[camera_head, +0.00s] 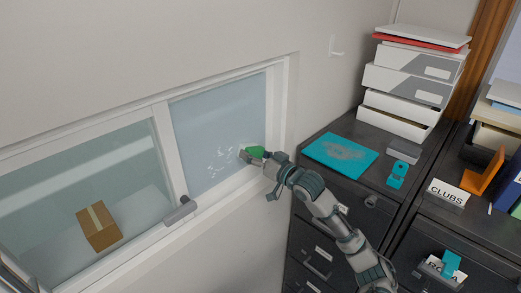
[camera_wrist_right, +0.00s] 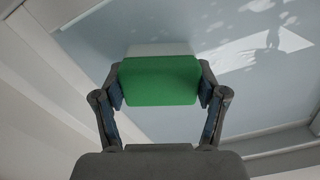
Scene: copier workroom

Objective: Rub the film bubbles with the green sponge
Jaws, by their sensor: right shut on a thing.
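My right gripper (camera_head: 262,157) is shut on the green sponge (camera_head: 256,151) at the lower right of the right window pane (camera_head: 205,125). In the wrist view the green sponge (camera_wrist_right: 160,81) sits between the two fingers of my right gripper (camera_wrist_right: 160,88), with a pale strip along its far edge. White film bubbles (camera_head: 222,158) show as small pale patches on the pane, just left of the sponge. In the wrist view, pale bubble spots (camera_wrist_right: 265,8) show at the upper right. I cannot tell whether the sponge touches the glass. My left gripper is not in view.
A cardboard box (camera_head: 98,226) shows behind the left pane. Dark cabinets right of my arm bear a teal mat (camera_head: 340,155), stacked trays (camera_head: 405,105) and a teal stapler-like object (camera_head: 397,175).

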